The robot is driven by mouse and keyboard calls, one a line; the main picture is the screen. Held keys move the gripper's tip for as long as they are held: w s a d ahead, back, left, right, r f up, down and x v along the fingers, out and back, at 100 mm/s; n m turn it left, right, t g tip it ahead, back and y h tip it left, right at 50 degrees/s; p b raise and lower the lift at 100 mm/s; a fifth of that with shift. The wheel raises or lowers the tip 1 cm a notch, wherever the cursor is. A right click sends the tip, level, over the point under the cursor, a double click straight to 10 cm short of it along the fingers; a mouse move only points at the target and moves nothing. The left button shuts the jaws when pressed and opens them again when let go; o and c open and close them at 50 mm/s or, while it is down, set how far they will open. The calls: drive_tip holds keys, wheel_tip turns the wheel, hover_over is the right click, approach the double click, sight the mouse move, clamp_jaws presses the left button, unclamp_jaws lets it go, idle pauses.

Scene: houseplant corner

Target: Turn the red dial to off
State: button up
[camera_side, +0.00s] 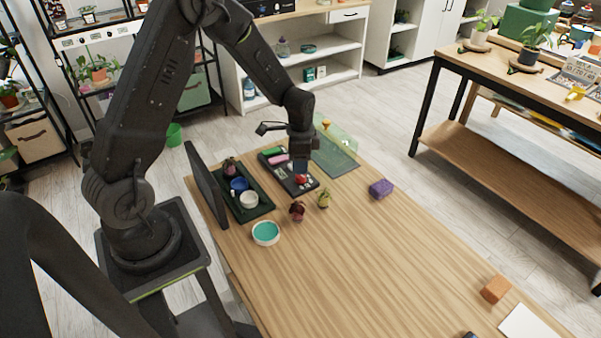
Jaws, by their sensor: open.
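The red dial (302,179) is a small red spot on a dark panel (313,187) near the far end of the wooden table. A pink piece (277,153) and small light parts show on the same panel. My gripper (300,167) points down just above the dial and partly covers the panel. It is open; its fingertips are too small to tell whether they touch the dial. The dial's pointer and markings cannot be read.
Left of the panel, a dark green tray (258,209) holds a blue bowl (239,184) and white pot (249,199). A clear green cover (337,150) stands behind. The front table is mostly clear.

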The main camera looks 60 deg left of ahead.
sight(301, 177)
drive_tip(key=shift+f, duration=2.25)
drive_tip(key=c, duration=0.7)
